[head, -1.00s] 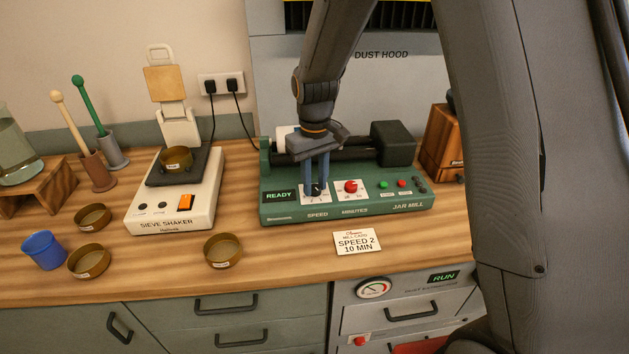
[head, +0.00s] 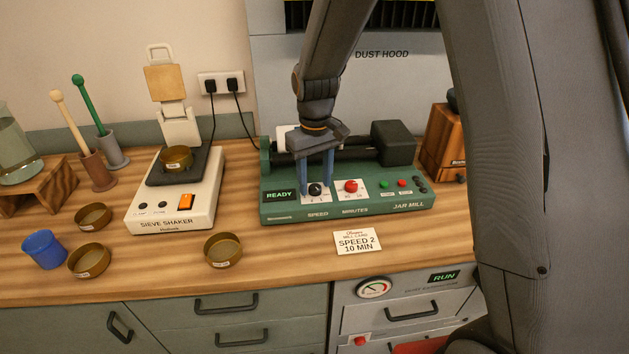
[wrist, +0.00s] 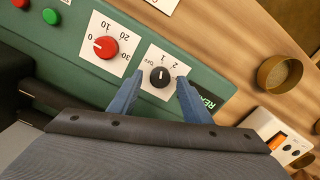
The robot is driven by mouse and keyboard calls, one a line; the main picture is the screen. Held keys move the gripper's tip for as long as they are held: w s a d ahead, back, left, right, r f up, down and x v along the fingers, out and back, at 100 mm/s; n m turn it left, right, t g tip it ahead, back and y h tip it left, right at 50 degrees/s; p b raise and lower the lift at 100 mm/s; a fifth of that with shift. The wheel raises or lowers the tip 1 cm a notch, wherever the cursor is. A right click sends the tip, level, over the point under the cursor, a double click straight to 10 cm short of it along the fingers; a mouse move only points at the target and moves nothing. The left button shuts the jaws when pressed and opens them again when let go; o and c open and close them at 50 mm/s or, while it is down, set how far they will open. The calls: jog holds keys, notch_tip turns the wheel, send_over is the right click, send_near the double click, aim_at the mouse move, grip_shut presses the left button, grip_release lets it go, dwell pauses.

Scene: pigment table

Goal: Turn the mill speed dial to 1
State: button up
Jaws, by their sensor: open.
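The green jar mill (head: 350,208) stands on the bench, with a READY display. Its black speed dial (head: 315,189) sits on a white plate with OFF, 1 and 2. In the wrist view, the white mark on the speed dial (wrist: 160,76) points about at 1. My gripper (head: 317,187) is open, with its blue fingers either side of the dial. In the wrist view, gaps show between the dial and both fingers of my gripper (wrist: 160,84).
The red minutes dial (head: 351,186) is close by on the right, with green and red buttons beyond. A card (head: 357,242) reading SPEED 2, 10 MIN lies in front. The sieve shaker (head: 172,213) and several brass sieves stand to the left.

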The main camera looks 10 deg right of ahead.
aim_at(315, 186)
notch_tip(315, 186, up, 8)
jog(key=shift+f+b, duration=0.25)
jog(key=shift+b, duration=0.75)
jog(key=s+d+f+m, duration=0.2)
jog(key=s+d, duration=0.3)
jog(key=s, duration=0.3)
jog(key=s+d+f+m+t+b, duration=0.1)
jog(key=s+d+f, duration=0.3)
jog(key=s, duration=0.5)
jog(key=shift+s+d+m+b, duration=0.3)
jog(key=shift+d+m, duration=0.5)
jog(key=shift+d, duration=0.25)
jog(key=shift+w+f, duration=0.1)
jog(key=shift+c, duration=0.2)
